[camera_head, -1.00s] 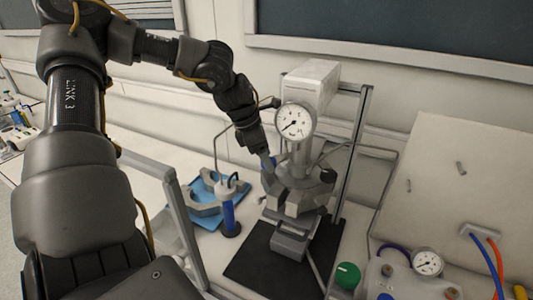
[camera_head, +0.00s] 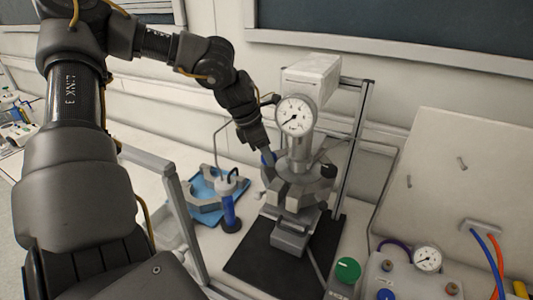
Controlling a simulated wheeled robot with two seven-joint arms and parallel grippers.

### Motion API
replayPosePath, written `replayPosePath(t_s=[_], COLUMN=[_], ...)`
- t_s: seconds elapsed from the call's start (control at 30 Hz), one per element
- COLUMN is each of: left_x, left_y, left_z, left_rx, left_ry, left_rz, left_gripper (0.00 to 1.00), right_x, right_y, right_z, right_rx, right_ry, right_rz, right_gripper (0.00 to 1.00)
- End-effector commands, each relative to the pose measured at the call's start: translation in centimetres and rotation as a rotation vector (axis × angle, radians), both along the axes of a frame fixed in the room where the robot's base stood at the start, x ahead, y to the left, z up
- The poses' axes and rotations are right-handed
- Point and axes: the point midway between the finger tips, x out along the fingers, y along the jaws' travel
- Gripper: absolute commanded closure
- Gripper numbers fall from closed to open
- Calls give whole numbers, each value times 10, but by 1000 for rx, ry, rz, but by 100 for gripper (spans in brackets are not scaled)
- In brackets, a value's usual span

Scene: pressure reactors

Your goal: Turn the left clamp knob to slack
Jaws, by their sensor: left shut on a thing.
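The pressure reactor stands in a grey frame, with a white-faced gauge (camera_head: 296,115) above its grey segmented clamp (camera_head: 303,192). My left gripper (camera_head: 267,161) reaches down from the upper left to the left side of the clamp and is shut on the left clamp knob (camera_head: 268,157). A dark knob (camera_head: 328,171) sits on the clamp's right side, apart from my gripper. My right gripper is not in view.
A blue tray (camera_head: 207,183) with grey clamp-like pieces lies left of the reactor, near a blue cylinder (camera_head: 228,209). A black mat (camera_head: 252,262) lies under the reactor. A control box with a green knob (camera_head: 348,270) and a second gauge (camera_head: 427,259) stands at front right.

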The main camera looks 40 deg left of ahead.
Motion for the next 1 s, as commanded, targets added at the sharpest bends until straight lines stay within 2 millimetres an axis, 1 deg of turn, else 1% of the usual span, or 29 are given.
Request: replayPosePath(t_s=[0.03, 0.3, 0.5, 0.73, 1.0], left_x=[0, 0, -1, -1, -1], left_y=[0, -1, -2, -2, -3], left_z=[-4, -6, -5, -3, -1], left_rx=[2, 3, 4, 3, 1], left_ry=[-2, -4, -2, -1, -1], left_rz=[17, 192, 327, 443, 501], left_gripper=[83, 83, 83, 83, 83], right_x=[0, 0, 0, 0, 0], right_y=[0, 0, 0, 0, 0], right_z=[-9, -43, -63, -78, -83], right_rx=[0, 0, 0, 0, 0], right_ry=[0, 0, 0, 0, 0], right_rz=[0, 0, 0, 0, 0], right_gripper=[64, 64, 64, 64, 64])
